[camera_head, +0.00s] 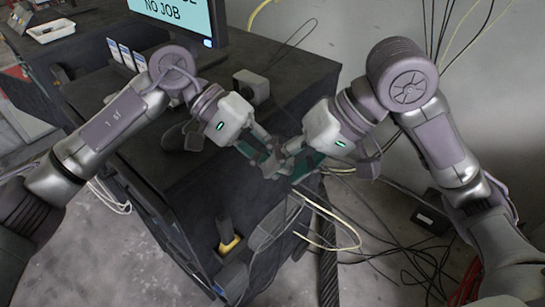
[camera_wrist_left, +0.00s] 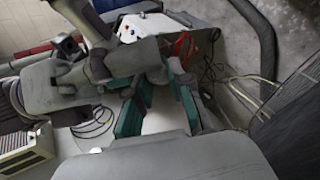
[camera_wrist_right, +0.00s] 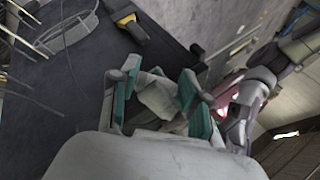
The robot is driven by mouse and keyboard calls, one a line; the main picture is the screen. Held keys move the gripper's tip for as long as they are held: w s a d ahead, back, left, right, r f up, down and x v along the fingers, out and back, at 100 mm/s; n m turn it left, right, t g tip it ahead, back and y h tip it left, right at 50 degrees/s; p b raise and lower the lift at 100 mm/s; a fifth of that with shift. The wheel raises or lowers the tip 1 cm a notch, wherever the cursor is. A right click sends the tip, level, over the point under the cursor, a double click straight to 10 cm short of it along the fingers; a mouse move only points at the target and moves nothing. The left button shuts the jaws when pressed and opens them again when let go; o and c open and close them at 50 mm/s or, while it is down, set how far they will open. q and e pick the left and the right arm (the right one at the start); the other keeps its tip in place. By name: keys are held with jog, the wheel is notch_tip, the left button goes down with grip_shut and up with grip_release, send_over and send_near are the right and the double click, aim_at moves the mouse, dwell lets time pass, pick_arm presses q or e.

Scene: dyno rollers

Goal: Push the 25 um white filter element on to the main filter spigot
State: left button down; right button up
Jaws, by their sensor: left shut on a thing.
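My left gripper (camera_head: 262,160) and my right gripper (camera_head: 292,160) meet close together over the front right corner of the dark bench. In the left wrist view my left gripper (camera_wrist_left: 158,112) has its teal pads apart, with a plain white shape (camera_wrist_left: 165,118) between them, apparently the white filter element. In the right wrist view a pale, angular shape (camera_wrist_right: 160,97) lies between the teal pads of my right gripper (camera_wrist_right: 160,105). I cannot tell whether these pads press on it. The main filter spigot cannot be made out, and the grippers hide much of the meeting point.
The dark bench (camera_head: 205,165) carries a monitor (camera_head: 180,18) reading NO JOB and a small dark box (camera_head: 251,86). A white tray (camera_head: 50,30) is at the far left. A yellow-handled tool (camera_head: 229,243) sits on the bench's front side. Loose cables (camera_head: 400,255) cover the floor at right.

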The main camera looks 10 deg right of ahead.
jog(key=o, duration=0.5)
jog(key=shift+w+r, duration=0.1)
jog(key=shift+o, duration=0.2)
jog(key=shift+d, duration=0.1)
